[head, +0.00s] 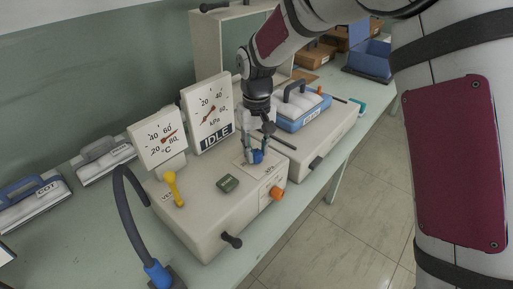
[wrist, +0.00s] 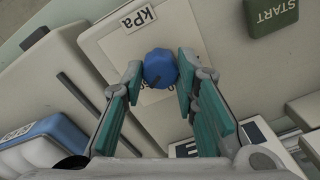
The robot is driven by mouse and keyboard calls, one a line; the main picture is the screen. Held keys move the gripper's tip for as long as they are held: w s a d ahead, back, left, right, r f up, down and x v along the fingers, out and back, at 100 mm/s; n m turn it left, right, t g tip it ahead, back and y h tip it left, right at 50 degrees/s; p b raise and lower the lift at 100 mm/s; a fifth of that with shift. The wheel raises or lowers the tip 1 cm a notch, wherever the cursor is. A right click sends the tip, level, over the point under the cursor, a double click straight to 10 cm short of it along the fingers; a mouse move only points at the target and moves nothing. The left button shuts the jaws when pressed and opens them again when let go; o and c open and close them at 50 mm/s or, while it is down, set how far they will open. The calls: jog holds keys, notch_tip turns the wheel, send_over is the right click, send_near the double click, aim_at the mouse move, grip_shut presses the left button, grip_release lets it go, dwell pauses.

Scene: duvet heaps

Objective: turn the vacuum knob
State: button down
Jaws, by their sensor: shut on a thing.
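The vacuum knob is a blue round knob (head: 256,156) on a pale plate on top of the white machine (head: 213,220). In the wrist view the knob (wrist: 160,68) has a dark pointer line on its top and a kPa label (wrist: 139,18) beyond it. My gripper (wrist: 158,78) has its green-padded fingertips on either side of the knob, shut on it. In the head view my gripper (head: 254,152) comes down from above and hides part of the knob. The kPa dial (head: 208,112) stands behind, with its IDLE sign (head: 215,137) below.
A green START button (head: 228,184), a yellow lever (head: 174,188) and an orange knob (head: 277,193) are on the machine. A °C dial (head: 159,138) stands at its back left. A grey hose (head: 130,215) stands at the front left.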

aim_at(256, 152)
jog(key=c, duration=1.2)
grip_release()
jog(key=shift+c, duration=0.2)
jog(key=shift+r, duration=0.1)
notch_tip(256, 152, up, 12)
